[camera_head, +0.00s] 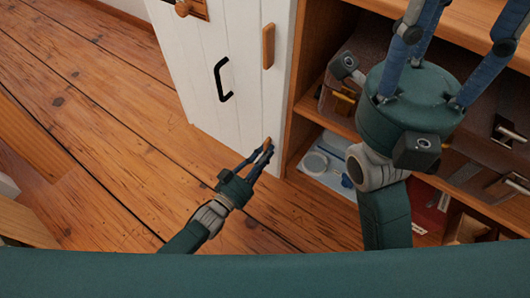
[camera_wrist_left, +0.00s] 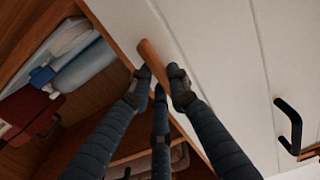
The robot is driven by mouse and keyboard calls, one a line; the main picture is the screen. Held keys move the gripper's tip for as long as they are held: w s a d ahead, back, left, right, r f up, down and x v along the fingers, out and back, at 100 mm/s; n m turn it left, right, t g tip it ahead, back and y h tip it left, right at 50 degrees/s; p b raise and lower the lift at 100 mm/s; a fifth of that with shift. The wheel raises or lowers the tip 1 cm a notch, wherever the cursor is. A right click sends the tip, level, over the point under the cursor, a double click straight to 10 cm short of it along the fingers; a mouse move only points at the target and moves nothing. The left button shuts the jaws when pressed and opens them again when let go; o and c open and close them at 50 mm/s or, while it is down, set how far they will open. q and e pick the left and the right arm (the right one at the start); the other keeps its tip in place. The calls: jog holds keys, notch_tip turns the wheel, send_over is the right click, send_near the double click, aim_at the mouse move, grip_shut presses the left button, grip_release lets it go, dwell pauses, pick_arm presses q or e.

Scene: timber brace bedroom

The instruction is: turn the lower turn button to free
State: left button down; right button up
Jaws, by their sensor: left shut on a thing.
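The lower turn button (camera_wrist_left: 151,58) is a small orange-brown wooden bar on the white door (camera_wrist_left: 215,60), close to its edge. In the left wrist view it is slanted, roughly in line with that edge. My left gripper (camera_head: 264,151) is shut on it; the fingertips (camera_wrist_left: 160,80) sit on both sides of its near end, which they partly hide. In the head view only a small tip of the button (camera_head: 268,141) shows. The upper turn button (camera_head: 268,46) stands upright higher on the door. My right gripper (camera_head: 455,30) is open and empty, its tips partly cut off.
A black handle (camera_head: 221,80) sticks out of the door, left of the buttons. To the right, an open wooden cabinet (camera_head: 303,98) holds several items on its shelves, with my right gripper in front. The plank floor (camera_head: 110,130) at left is clear.

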pick_arm(q)
jog(key=shift+f, duration=0.15)
jog(key=c, duration=1.6)
grip_release()
jog(key=shift+c, duration=0.2)
jog(key=v, duration=1.2)
jog(key=shift+s, duration=0.1)
